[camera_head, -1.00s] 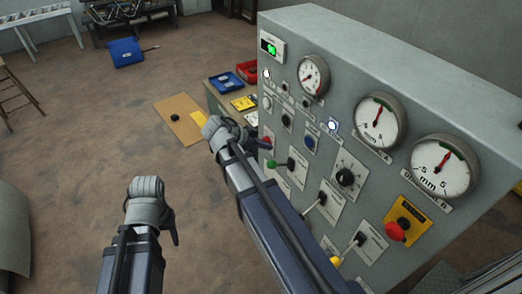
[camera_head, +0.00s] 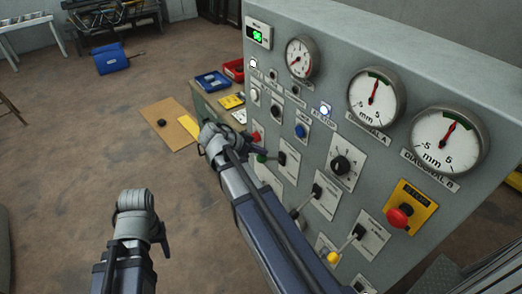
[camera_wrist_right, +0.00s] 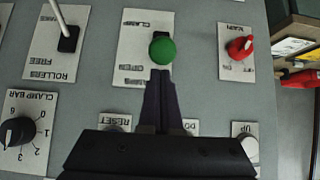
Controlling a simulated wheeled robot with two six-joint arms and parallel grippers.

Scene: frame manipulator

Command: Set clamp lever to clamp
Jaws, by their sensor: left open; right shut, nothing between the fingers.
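The clamp lever has a green knob (camera_wrist_right: 162,49) and stands on a white plate marked CLAMP (camera_wrist_right: 130,62) in the right wrist view. In the head view the green knob (camera_head: 262,157) shows on the panel's left part, beside the lever's black base (camera_head: 282,158). My right gripper (camera_wrist_right: 160,76) is shut and empty. Its fingertips are just below the green knob in the wrist view; whether they touch it I cannot tell. My left gripper (camera_head: 163,242) hangs open and empty, away from the panel. The lever's shaft is mostly hidden behind its knob in the wrist view.
The grey panel (camera_head: 330,95) also carries a red knob (camera_wrist_right: 240,47), a roller lever (camera_wrist_right: 67,38), a clamp bar dial (camera_wrist_right: 17,131), gauges and a red emergency button (camera_head: 400,215). Trays (camera_head: 212,80) lie behind.

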